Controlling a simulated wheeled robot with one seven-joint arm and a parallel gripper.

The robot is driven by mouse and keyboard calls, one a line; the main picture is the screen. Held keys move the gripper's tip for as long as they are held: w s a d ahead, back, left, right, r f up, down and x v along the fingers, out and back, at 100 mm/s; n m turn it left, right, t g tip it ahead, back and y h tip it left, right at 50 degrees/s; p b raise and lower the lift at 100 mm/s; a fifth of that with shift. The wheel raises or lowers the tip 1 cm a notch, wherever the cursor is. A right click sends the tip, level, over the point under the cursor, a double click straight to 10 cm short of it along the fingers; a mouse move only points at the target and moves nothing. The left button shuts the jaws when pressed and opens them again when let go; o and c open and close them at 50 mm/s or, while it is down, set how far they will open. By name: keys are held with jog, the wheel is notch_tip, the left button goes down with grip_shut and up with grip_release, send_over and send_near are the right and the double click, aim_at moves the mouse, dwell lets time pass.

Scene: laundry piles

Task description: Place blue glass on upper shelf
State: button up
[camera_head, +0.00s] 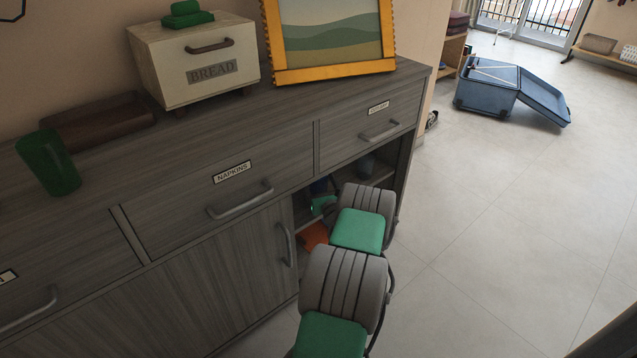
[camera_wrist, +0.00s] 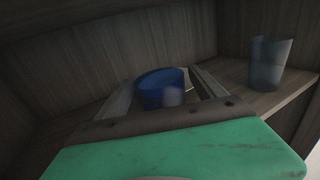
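The blue glass (camera_wrist: 160,90) is in the wrist view, inside the open cabinet bay, between the two fingers of my gripper (camera_wrist: 163,78). The fingers look apart, with a narrow gap beside the glass on the right; contact on the left is unclear. In the head view, a dark blue patch of the glass (camera_head: 320,186) shows behind my arm's end, and most of it is hidden. A grey, see-through glass (camera_wrist: 269,63) stands on a shelf (camera_wrist: 232,72) to the right; it also shows dimly in the head view (camera_head: 366,165).
The grey sideboard (camera_head: 190,232) has a closed door left of the bay and drawers above it. An orange item (camera_head: 315,236) lies low in the bay. A green cup (camera_head: 48,163), bread box (camera_head: 196,62) and framed picture (camera_head: 330,40) stand on top.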

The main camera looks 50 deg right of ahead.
jog(key=shift+r, duration=0.2)
jog(key=p+v, duration=0.3)
jog(key=v, duration=0.9)
jog(key=shift+c, duration=0.3)
dwell(0.7)
